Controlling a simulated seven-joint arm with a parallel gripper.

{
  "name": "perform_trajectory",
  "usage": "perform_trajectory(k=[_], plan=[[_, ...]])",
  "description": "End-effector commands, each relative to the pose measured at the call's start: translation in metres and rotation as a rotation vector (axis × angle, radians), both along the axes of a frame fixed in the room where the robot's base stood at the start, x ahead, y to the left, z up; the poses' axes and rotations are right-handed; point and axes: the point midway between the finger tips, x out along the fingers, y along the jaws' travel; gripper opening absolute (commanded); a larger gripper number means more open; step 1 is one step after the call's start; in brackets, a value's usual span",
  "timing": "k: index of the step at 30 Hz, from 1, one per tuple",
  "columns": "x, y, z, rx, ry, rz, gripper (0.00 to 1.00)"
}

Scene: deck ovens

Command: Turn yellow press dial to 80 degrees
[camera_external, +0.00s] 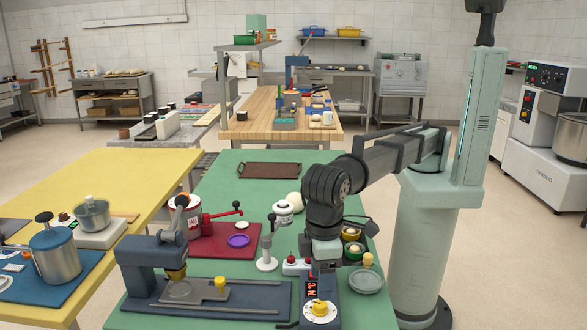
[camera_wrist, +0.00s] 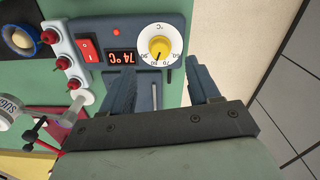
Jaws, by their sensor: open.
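The yellow dial (camera_external: 320,308) sits on a round white scale at the front of a dark blue-grey control box (camera_external: 333,290). In the wrist view the dial (camera_wrist: 160,46) appears upside down, with numbers around its scale. Beside it a red-lit display (camera_wrist: 123,57) reads 74 °C. My gripper (camera_wrist: 160,76) is open and empty, its two dark fingers spread apart near the dial's side of the box. The fingers do not touch the dial in the wrist view. In the external view my wrist hangs just behind the box, and the fingertips are hard to make out.
A red rocker switch (camera_wrist: 87,48) is beside the display. A blue lever press (camera_external: 150,262) stands to the left on the green table (camera_external: 232,178). A grey-green dish (camera_external: 366,281) is at right.

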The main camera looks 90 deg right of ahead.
Motion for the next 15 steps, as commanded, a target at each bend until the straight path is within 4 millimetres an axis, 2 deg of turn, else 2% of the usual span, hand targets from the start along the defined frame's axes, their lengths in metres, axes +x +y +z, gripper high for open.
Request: perform_trajectory(k=[3,9,15], plan=[[0.001,0.001,0.025,0.002,-0.002,0.0,0.61],[0.001,0.001,0.057,0.001,-0.001,0.0,0.61],[0.0,0.0,0.073,0.0,0.0,0.0,0.61]])
